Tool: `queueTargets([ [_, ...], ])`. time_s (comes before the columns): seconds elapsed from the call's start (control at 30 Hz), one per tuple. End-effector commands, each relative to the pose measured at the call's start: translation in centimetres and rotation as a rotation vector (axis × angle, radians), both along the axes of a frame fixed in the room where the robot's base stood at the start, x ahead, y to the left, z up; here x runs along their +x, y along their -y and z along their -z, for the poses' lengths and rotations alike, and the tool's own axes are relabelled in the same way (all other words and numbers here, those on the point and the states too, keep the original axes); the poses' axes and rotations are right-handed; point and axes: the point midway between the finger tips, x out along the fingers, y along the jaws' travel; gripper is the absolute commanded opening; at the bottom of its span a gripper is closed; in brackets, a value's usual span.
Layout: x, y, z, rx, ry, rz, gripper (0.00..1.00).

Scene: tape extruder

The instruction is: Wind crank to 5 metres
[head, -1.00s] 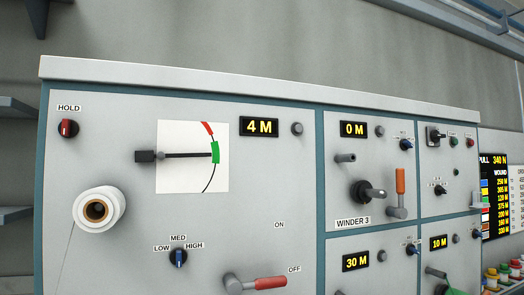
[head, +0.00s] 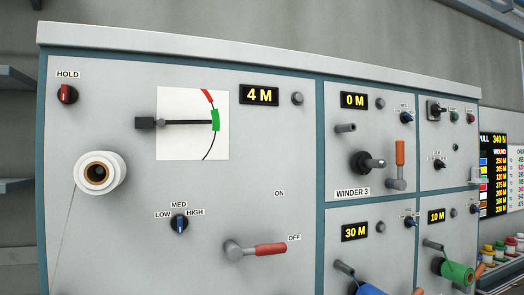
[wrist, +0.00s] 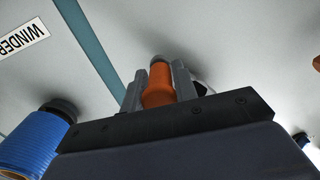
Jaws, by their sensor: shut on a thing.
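My gripper (wrist: 158,87) shows only in the wrist view, with its two grey fingers shut on an orange crank handle (wrist: 159,83). The fingers sit on either side of the handle, close to the grey panel. The rest of that crank is hidden behind my gripper. The lower displays read 30 M (head: 355,232) and 10 M (head: 436,216). My gripper is outside the head view.
A blue spool (wrist: 35,145) sticks out left of my gripper in the wrist view, near a WINDER label (wrist: 20,38). A green spool (head: 458,272) shows at lower right. A red-handled lever (head: 270,249) points toward OFF. The gauge pointer (head: 188,123) meets the green band.

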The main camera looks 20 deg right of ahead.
Motion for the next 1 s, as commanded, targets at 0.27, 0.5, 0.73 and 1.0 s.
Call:
queueTargets([
  [0.27, 0.3, -0.8, -0.8, -0.008, 0.025, -0.015, 0.0],
  [0.5, 0.2, -1.4, -0.5, -0.007, 0.027, -0.014, 0.0],
  [0.73, 0.2, -2.2, -0.4, -0.007, 0.025, -0.011, 0.35],
  [1.0, 0.1, -2.0, 0.1, -0.003, 0.015, -0.007, 0.52],
])
